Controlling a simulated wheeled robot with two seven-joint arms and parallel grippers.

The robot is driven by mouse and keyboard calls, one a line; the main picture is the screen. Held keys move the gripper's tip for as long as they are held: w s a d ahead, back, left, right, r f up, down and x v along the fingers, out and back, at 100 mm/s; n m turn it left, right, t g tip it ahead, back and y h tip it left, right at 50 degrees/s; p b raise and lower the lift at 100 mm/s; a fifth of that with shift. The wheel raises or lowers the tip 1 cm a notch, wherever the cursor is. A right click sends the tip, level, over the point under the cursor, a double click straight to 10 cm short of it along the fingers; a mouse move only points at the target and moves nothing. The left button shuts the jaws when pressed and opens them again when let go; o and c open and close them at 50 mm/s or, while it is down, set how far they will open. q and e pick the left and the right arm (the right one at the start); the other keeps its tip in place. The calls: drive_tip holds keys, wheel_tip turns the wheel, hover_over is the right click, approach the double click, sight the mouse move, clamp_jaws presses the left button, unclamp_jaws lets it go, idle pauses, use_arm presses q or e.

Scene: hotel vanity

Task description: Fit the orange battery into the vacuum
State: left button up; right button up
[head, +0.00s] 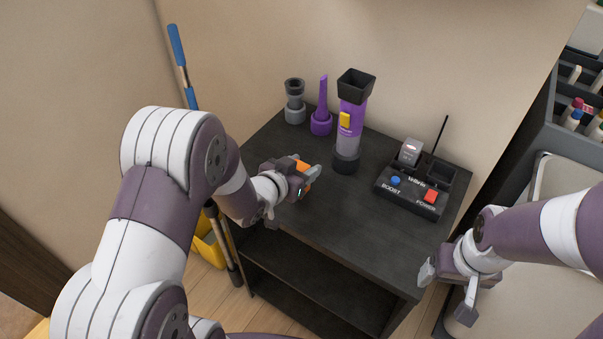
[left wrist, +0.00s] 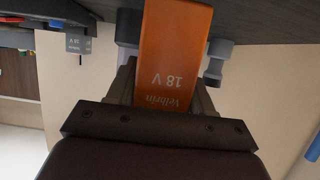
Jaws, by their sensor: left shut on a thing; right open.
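The orange battery (left wrist: 172,60) is held between the fingers of my left gripper (head: 309,178), which is shut on it. Its label "Velbrin 18 V" reads upside down in the left wrist view. In the head view the battery (head: 302,166) is mostly hidden by the gripper, above the left part of the dark table. The purple and grey vacuum (head: 349,119) stands upright on the table, right of and behind the left gripper, apart from it. It has a yellow button and a black open top. My right gripper (head: 446,284) is open and empty, off the table's front right corner.
A charger (head: 412,190) with blue and red buttons holds a grey battery (head: 410,152) at the table's right. A purple nozzle (head: 321,115) and a grey nozzle (head: 294,103) stand at the back left. The table (head: 345,221) is clear in front.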

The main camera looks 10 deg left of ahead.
use_arm(q)
wheel_tip(320, 180, up, 2)
drive_tip(key=shift+r, duration=0.15)
drive_tip(key=s+d+r, duration=0.6)
drive_tip(key=s+d, duration=0.1)
drive_tip(key=d, duration=0.1)
drive_tip(key=w+d+r+p, duration=0.6)
drive_tip(key=w+r+p, duration=0.15)
drive_tip(key=r, duration=0.45)
drive_tip(key=w+d+r+p, duration=0.6)
drive_tip(key=w+r+p, duration=0.15)
drive_tip(key=r, duration=0.45)
drive_tip(key=w+a+f+p, duration=0.1)
drive_tip(key=a+f, duration=0.2)
drive_tip(key=w+a+f+p, duration=0.2)
drive_tip(key=a+f, duration=0.2)
drive_tip(key=w+a+f+p, duration=0.1)
drive_tip(key=a+f, duration=0.2)
drive_tip(key=f, duration=0.1)
drive_tip(key=shift+w+a, duration=0.25)
drive_tip(key=shift+w, duration=0.1)
drive_tip(key=shift+w+f, duration=0.1)
drive_tip(key=shift+f, duration=0.4)
drive_tip(key=o, duration=1.3)
